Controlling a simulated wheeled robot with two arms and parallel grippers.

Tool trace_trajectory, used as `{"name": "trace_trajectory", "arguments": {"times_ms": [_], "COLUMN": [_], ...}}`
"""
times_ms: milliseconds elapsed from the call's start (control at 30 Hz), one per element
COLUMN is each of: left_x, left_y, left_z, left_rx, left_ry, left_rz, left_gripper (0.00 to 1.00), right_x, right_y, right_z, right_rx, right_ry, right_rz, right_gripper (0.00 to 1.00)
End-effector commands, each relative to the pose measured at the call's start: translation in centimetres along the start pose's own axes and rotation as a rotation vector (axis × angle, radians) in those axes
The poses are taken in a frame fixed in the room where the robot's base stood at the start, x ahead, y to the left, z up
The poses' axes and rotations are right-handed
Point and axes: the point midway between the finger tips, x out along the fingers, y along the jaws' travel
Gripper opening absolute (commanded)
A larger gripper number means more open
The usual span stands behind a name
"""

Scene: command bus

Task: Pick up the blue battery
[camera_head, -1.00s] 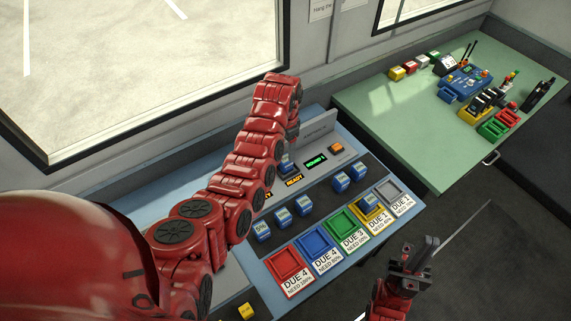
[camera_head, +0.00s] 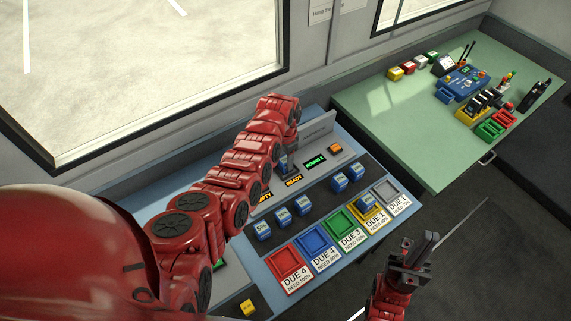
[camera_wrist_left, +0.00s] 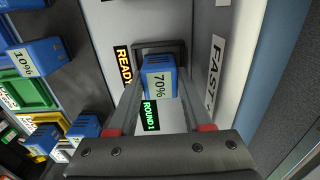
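A blue battery labelled 70% (camera_wrist_left: 160,80) stands in a dark slot on the charging panel beside the READY sign. It also shows in the head view (camera_head: 283,163), partly covered by my arm. My left gripper (camera_head: 289,152) is at this battery. In the left wrist view its two fingers (camera_wrist_left: 160,88) reach down either side of the battery, with small gaps visible, so it looks open around it. My right gripper (camera_head: 421,243) is at the lower right, away from the console and empty; its finger opening is unclear.
Several other blue batteries (camera_head: 263,229) stand on the dark strip. Coloured trays (camera_head: 290,266) marked DUE line the console's front; the yellow one (camera_head: 374,218) holds a battery. An orange button (camera_head: 335,149) is behind. A green table (camera_head: 400,125) stands at right.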

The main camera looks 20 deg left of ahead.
Motion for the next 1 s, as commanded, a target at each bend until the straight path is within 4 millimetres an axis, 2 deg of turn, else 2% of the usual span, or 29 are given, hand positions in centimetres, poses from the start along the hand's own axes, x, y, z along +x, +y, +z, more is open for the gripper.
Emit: {"name": "trace_trajectory", "arguments": {"times_ms": [33, 200, 233, 667, 1000], "left_x": [0.0, 0.0, 0.0, -0.2, -2.9], "left_y": [0.0, 0.0, 0.0, 0.0, -0.1], "left_z": [0.0, 0.0, 0.0, -0.1, -0.2], "left_rx": [0.0, 0.0, 0.0, 0.001, -0.001], "left_ry": [0.0, 0.0, 0.0, 0.001, 0.005], "left_rz": [0.0, 0.0, 0.0, -0.001, -0.004], "left_gripper": [0.33, 0.02, 0.0, 0.0, 0.0], "right_x": [0.0, 0.0, 0.0, -0.1, -1.4], "right_y": [0.0, 0.0, 0.0, 0.0, -0.1], "right_z": [0.0, 0.0, 0.0, 0.0, 0.2], "right_rx": [0.0, 0.0, 0.0, 0.0, 0.0], "right_ry": [0.0, 0.0, 0.0, 0.0, 0.0], "right_rz": [0.0, 0.0, 0.0, 0.0, 0.0], "right_gripper": [0.0, 0.0, 0.0, 0.0, 0.0]}}
